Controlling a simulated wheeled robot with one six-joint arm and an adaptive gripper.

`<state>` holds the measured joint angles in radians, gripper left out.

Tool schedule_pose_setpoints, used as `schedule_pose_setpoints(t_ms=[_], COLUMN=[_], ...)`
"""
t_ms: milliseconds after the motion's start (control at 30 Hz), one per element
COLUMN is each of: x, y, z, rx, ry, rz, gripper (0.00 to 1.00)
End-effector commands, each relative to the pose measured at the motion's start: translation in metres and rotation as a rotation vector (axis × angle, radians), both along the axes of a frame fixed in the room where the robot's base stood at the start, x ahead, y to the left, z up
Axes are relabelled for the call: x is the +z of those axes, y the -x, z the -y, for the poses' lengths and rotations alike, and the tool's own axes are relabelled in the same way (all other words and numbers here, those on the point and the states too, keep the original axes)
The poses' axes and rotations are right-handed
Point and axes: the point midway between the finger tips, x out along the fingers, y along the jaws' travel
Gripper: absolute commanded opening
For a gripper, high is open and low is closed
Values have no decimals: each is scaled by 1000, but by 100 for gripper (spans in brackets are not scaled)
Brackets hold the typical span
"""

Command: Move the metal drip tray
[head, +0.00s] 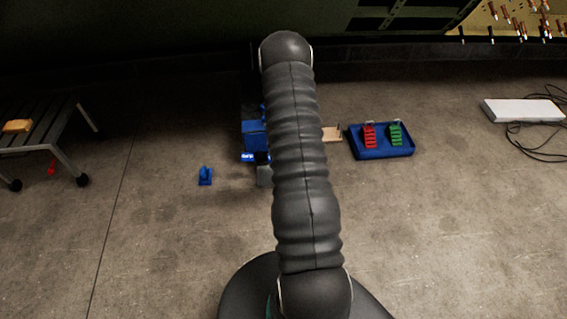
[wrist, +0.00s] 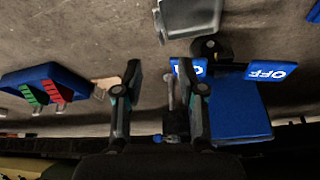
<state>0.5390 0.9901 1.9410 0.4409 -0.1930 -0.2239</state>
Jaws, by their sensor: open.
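A grey metal tray (wrist: 190,18), which looks like the drip tray, lies at the top of the wrist view, partly cut off by the frame edge. In the head view a small grey part of it (head: 264,177) shows at the left edge of my arm, which hides the rest. My gripper (wrist: 159,68) is open, with its fingers apart and nothing held. The tray is beyond the fingertips and apart from them. The gripper is hidden behind my arm in the head view.
A blue unit (wrist: 235,110) with an OFF label stands beside the right finger. A blue tray (head: 382,153) holds red and green blocks. A small blue object (head: 205,176) lies on the floor. A slatted bench (head: 62,128) is left, a white box (head: 522,110) with cables right. The front floor is clear.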

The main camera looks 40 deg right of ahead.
Motion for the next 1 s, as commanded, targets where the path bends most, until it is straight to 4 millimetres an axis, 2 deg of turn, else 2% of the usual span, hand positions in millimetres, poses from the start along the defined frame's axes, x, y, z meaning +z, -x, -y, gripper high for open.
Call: schedule_pose_setpoints(t_ms=[100, 433, 567, 1000], x=[-7, -8, -14, -78], y=[3, 3, 1, -17], z=[3, 3, 5, 23], rx=[-9, -8, -8, -8], ry=[3, 2, 2, 2], rz=[-4, -4, -4, -4], gripper=[40, 40, 40, 40])
